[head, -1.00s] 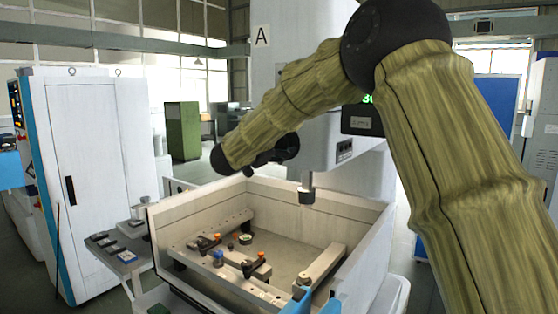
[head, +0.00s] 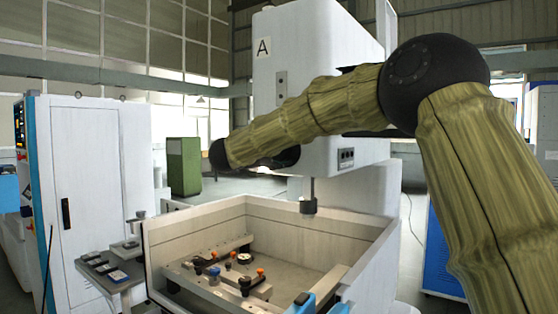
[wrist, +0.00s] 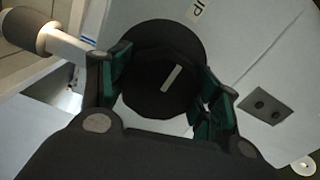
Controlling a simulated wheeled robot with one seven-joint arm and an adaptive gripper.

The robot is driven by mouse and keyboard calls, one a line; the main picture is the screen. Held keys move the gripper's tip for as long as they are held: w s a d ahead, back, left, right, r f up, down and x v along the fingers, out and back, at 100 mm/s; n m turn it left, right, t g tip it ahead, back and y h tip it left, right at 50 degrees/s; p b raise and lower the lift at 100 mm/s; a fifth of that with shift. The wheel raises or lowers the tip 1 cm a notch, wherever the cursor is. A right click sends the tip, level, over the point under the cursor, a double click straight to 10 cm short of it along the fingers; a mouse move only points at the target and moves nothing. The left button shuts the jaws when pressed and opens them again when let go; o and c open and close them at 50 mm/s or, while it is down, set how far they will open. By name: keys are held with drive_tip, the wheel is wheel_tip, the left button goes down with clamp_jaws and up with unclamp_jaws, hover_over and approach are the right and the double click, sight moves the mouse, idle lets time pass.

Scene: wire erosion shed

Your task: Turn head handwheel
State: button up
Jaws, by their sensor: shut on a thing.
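The head handwheel (wrist: 160,60) is a dark round wheel on the machine head (head: 315,60), with a pale mark line on its face. In the wrist view my gripper (wrist: 163,85) has its green-padded fingers on both sides of the wheel, shut on it. Light gaps show beside parts of the wheel, and the exact contact of the pads is hard to see. In the head view my forearm crosses in front of the machine head and hides most of the wheel and gripper.
An open-topped work tank (head: 190,232) with clamps inside stands below the head. A grey-tipped nozzle (head: 308,206) hangs from the head over the tank; it shows in the wrist view (wrist: 32,30) too. A white cabinet (head: 95,180) stands left, a green cabinet (head: 184,166) behind.

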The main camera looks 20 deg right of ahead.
drive_tip(key=shift+a, duration=0.1)
idle(0.5)
drive_tip(key=o, duration=1)
drive_tip(key=shift+w+a, duration=0.1)
drive_tip(key=shift+w, duration=0.1)
drive_tip(key=shift+s, duration=0.1)
drive_tip(key=v, duration=1.2)
